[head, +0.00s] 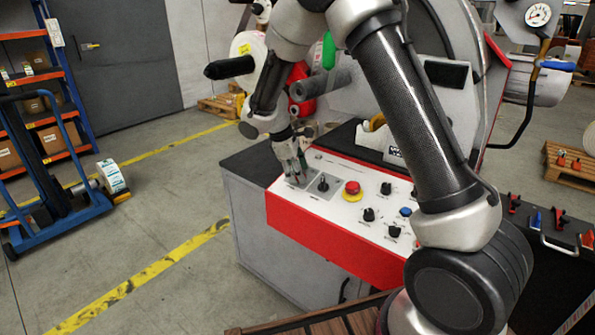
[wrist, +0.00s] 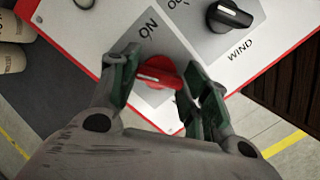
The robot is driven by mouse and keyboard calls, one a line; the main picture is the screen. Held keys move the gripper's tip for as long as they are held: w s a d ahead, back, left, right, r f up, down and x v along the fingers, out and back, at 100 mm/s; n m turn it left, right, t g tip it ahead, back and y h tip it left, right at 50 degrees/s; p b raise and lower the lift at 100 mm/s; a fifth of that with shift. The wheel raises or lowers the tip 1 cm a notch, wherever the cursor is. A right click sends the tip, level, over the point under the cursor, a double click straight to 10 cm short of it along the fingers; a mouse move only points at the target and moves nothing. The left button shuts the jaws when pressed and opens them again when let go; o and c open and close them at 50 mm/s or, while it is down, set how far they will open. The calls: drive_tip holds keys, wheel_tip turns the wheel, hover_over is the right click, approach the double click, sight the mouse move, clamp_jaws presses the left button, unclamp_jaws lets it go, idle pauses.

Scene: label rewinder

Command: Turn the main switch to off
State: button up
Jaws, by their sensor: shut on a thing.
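The main switch is a red rotary knob (wrist: 158,72) with a white pointer line, on a grey plate of the control panel (head: 335,205). The line lies nearly crosswise in the wrist view, and the word ON shows beside the knob on the plate. An OFF label cannot be made out. My gripper (wrist: 160,82) is shut on the knob, with a green-padded finger on either side. In the head view my gripper (head: 293,168) points down at the panel's left end and hides the knob.
A black WIND selector (head: 323,183) sits close to the right of my gripper, with a red emergency button (head: 351,188) beyond it. Several smaller black knobs and a blue button (head: 405,212) are farther right. Open floor lies left of the cabinet (head: 275,235).

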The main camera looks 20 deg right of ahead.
idle(0.3)
drive_tip(key=o, duration=1)
drive_tip(key=shift+r, duration=0.1)
drive_tip(key=v, duration=1.1)
drive_tip(key=shift+a+r, duration=0.15)
drive_tip(key=shift+r, duration=0.15)
